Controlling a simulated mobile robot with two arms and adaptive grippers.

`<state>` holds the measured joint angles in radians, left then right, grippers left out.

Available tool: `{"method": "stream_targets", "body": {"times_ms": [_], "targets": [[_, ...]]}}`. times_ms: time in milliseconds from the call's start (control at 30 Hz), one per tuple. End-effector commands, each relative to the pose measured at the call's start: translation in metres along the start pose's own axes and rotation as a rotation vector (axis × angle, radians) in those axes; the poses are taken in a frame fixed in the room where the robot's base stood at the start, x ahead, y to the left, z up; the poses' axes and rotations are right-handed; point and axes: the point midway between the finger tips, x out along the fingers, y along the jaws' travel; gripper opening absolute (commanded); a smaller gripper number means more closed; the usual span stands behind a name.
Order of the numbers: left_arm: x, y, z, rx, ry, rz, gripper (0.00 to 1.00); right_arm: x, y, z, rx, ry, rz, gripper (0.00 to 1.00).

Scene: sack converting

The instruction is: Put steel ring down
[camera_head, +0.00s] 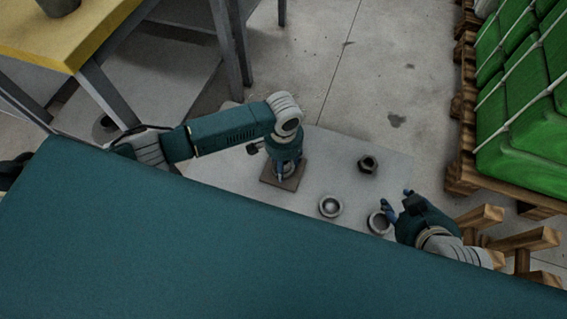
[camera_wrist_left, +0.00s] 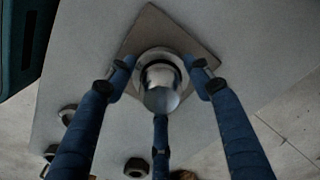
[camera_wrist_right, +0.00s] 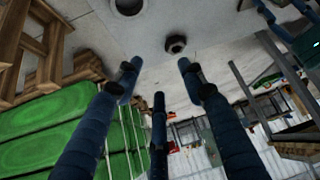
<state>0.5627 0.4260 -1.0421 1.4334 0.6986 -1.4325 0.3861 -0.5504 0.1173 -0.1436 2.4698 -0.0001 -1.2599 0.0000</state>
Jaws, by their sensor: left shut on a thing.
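A square brown plate (camera_wrist_left: 152,22) with a shiny upright post (camera_wrist_left: 162,98) lies on the pale table under my left gripper (camera_head: 281,174). In the left wrist view, the fingers of my left gripper (camera_wrist_left: 162,68) are shut on a steel ring (camera_wrist_left: 176,58), which appears to be around the post, close above the plate. Whether it touches the plate I cannot tell. In the head view my gripper hides most of the ring and post. My right gripper (camera_head: 394,208) is open and empty beside a loose steel ring (camera_head: 374,223); its spread fingers show in the right wrist view (camera_wrist_right: 158,78).
Another loose ring (camera_head: 321,209) and a dark hex nut (camera_head: 368,162) lie on the grey table (camera_head: 335,150). A pallet of green sacks (camera_head: 520,110) stands at the right. A yellow-topped table (camera_head: 90,35) stands at upper left. The tabletop between plate and nut is clear.

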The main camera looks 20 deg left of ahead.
Motion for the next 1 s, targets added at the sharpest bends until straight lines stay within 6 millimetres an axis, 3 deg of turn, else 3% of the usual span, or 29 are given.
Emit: {"method": "stream_targets", "body": {"times_ms": [133, 167, 267, 667, 1000], "targets": [[0.002, 0.000, 0.000, -0.001, 0.000, 0.000, 0.15, 0.000, 0.000, 0.001, 0.000, -0.002, 0.000, 0.40], [0.003, 0.000, 0.000, 0.000, -0.001, 0.000, 0.53, 0.000, 0.000, 0.001, 0.000, -0.003, 0.000, 0.40], [0.003, 0.000, 0.000, 0.000, -0.001, 0.000, 0.70, 0.000, 0.000, 0.001, 0.000, -0.003, 0.000, 0.40], [-0.003, 0.000, 0.000, 0.000, 0.000, 0.000, 0.70, -0.001, 0.000, 0.000, 0.000, -0.004, 0.000, 0.40], [-0.033, -0.001, 0.000, 0.000, 0.000, 0.000, 0.70, -0.024, 0.008, 0.070, 0.009, -0.281, 0.015, 0.40]]}}
